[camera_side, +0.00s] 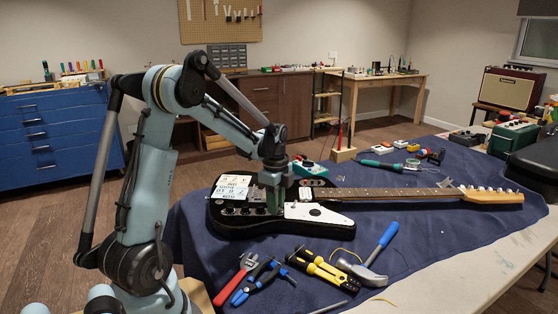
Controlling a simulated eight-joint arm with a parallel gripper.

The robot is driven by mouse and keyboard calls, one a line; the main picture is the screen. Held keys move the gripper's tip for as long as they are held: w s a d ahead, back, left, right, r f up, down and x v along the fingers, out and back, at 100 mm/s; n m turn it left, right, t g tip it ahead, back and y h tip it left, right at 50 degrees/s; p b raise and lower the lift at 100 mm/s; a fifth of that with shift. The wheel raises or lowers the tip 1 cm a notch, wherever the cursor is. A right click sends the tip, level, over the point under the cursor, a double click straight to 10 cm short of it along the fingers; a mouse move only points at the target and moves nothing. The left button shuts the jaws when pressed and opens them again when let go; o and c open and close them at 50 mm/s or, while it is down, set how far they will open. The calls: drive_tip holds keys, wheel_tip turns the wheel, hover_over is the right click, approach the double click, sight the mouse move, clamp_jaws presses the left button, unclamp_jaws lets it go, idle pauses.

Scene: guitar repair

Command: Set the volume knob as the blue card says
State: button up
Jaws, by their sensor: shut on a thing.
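A black electric guitar (335,220) with a white pickguard lies on the blue cloth, its neck pointing right. Several small dark knobs (245,211) sit in a row on the left part of its body. My gripper (274,208) points down over the body at the right end of this row. It is shut on what looks like the volume knob, which the fingers hide. Printed cards (232,187) lie on the upper left of the body. Their writing is too small to read, and I cannot tell clearly which is blue.
Pliers (257,281), a yellow wire stripper (322,268) and a blue-handled hammer (372,256) lie in front of the guitar. A teal box (309,169), a green-handled tool (380,164) and small coloured parts lie behind it. A black case (535,160) stands far right.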

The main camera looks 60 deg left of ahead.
drive_tip(key=o, duration=0.5)
drive_tip(key=n, duration=1.2)
drive_tip(key=shift+c, duration=0.3)
